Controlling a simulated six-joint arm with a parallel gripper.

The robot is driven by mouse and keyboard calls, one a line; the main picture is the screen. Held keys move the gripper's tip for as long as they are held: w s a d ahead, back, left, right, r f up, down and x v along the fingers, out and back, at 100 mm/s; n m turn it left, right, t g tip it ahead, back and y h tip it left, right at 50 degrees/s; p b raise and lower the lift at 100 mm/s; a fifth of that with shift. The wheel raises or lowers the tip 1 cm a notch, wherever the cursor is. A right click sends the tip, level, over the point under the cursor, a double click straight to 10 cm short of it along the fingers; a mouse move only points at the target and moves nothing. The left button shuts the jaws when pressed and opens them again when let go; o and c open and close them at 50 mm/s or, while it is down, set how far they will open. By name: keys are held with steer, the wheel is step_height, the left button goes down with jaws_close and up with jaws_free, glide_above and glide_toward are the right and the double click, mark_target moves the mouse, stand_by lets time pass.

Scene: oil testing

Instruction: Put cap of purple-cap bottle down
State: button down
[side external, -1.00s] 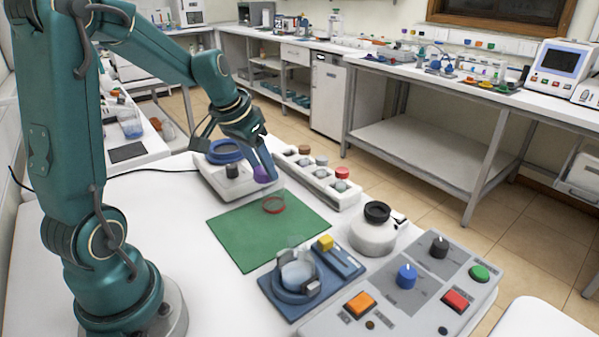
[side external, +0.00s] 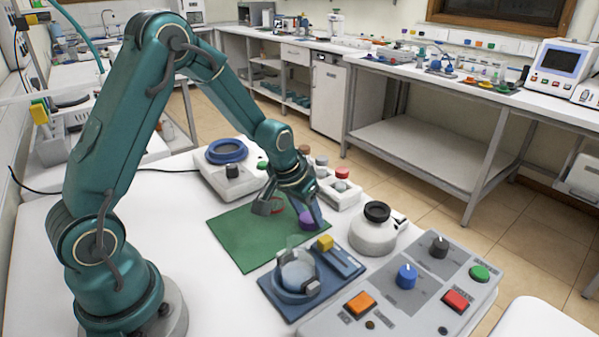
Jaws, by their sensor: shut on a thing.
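The purple cap (side external: 307,219) is between the fingers of my gripper (side external: 305,216), low over the right edge of the green mat (side external: 240,243). I cannot tell whether the cap touches the mat. A clear open container with red at its bottom (side external: 278,206) stands on the mat behind my gripper, partly hidden by it. No cap shows on it.
A white rack (side external: 343,197) with several capped bottles is behind my gripper. A white device with a blue ring (side external: 227,152) stands at the back left. A blue stand (side external: 283,300), a white round vessel (side external: 372,236) and a button panel (side external: 405,300) are in front and right. The mat's left part is clear.

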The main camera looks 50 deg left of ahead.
steer(key=shift+f, duration=0.1)
steer(key=shift+c, duration=1.7)
jaws_free()
steer(key=shift+s+r, duration=0.1)
steer(key=shift+r, duration=0.5)
steer(key=a+v, duration=0.1)
steer(key=v, duration=0.9)
steer(key=s+d+r+m, duration=0.1)
steer(key=s+d+r, duration=0.1)
steer(key=s, duration=0.5)
steer(key=s+d+r+m+t, duration=0.1)
steer(key=s+d+r, duration=0.1)
steer(key=s+d, duration=0.3)
steer(key=s, duration=0.2)
steer(key=shift+s+r+h, duration=0.2)
steer(key=shift+s+h, duration=0.2)
